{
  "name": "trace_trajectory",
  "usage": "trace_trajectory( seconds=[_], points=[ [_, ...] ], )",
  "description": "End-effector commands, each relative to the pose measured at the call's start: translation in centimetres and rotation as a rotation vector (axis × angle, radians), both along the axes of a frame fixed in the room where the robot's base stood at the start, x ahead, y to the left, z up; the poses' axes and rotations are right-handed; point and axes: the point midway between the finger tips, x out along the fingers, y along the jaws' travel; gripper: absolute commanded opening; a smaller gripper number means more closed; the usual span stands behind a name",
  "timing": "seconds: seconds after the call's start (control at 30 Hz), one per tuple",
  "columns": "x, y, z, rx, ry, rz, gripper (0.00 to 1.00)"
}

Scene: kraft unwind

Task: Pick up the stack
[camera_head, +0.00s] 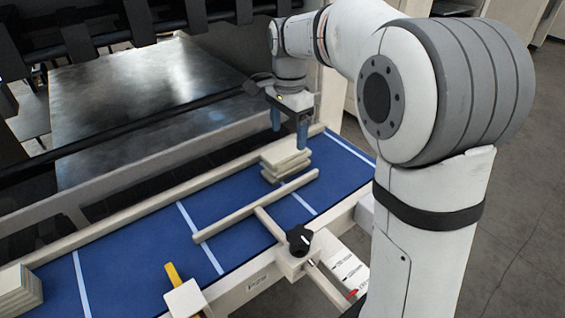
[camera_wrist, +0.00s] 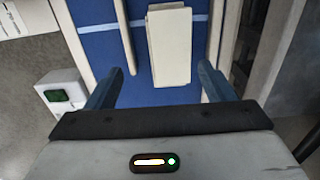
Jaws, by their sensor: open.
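A small stack of cream, flat folded pieces (camera_head: 285,164) lies on the blue conveyor belt (camera_head: 120,254), near its far right part. Its layers look slightly offset from each other. In the wrist view the stack (camera_wrist: 170,47) appears as a long cream block ahead of my gripper, between the lines of the two fingers. My gripper (camera_head: 289,132) points down with its blue fingers apart, just above and behind the stack in the head view. In the wrist view my gripper (camera_wrist: 160,90) is open, with nothing between the fingertips.
A cream guide bar (camera_head: 255,206) runs along the belt close to the stack, with a black knob (camera_head: 299,240) at its bracket. Another stack (camera_head: 18,291) sits at the lower left. A rail borders the belt's far side, before a dark machine with a metal plate (camera_head: 140,105).

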Motion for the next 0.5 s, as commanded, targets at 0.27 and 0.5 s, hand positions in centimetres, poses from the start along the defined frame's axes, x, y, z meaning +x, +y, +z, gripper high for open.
trace_trajectory(
  seconds=[0.27,0.5],
  points=[
    [-0.1,0.3,-2.8,-0.001,0.003,0.008,0.76],
    [0.0,0.4,-5.4,-0.001,0.003,0.010,0.76]
  ],
)
